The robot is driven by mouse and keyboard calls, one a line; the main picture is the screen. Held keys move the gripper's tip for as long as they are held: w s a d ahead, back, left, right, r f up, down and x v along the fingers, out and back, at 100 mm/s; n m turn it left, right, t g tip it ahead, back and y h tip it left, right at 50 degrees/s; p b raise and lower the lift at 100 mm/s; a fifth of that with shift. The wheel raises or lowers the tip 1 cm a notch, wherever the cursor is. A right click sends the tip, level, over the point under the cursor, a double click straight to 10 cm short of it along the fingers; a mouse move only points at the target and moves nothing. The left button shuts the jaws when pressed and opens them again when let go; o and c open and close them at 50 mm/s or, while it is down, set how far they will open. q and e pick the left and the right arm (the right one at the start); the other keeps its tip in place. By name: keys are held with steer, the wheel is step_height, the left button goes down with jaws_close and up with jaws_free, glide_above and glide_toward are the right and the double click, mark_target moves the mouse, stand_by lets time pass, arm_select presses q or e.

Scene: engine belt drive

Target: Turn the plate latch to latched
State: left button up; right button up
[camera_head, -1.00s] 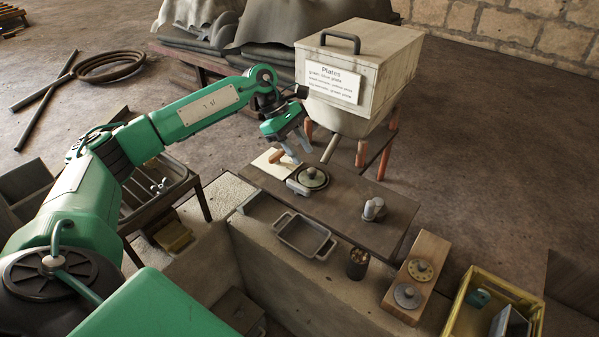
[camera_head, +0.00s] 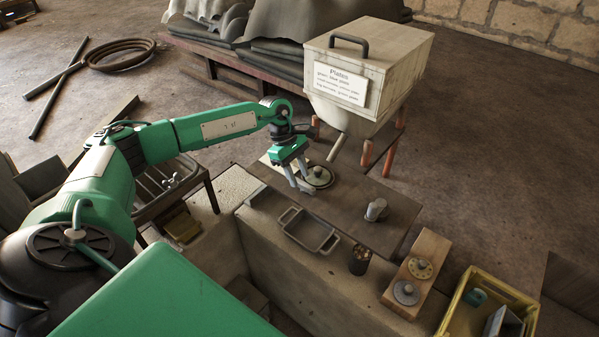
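A round greenish disc with a knob (camera_head: 317,176) sits on the dark bench top (camera_head: 352,199), beneath the plate bin. I cannot make out a separate latch or its setting; the small pale part at the disc's left edge is mostly behind my gripper. My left gripper (camera_head: 301,188) points down at the left edge of the disc, with its two grey fingers apart. Its tips are low, close to the bench top, and I cannot tell whether they touch anything. My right gripper is not in view.
A pale bin labelled Plates (camera_head: 368,68) stands behind the disc. On the bench are a grey cylindrical part (camera_head: 376,209) and, in front, an empty metal tray (camera_head: 307,231). A wooden block (camera_head: 431,251) with two discs and a yellow crate (camera_head: 483,271) are at right.

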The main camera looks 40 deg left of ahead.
arm_select(q)
steer(key=shift+x, duration=0.85)
jaws_close()
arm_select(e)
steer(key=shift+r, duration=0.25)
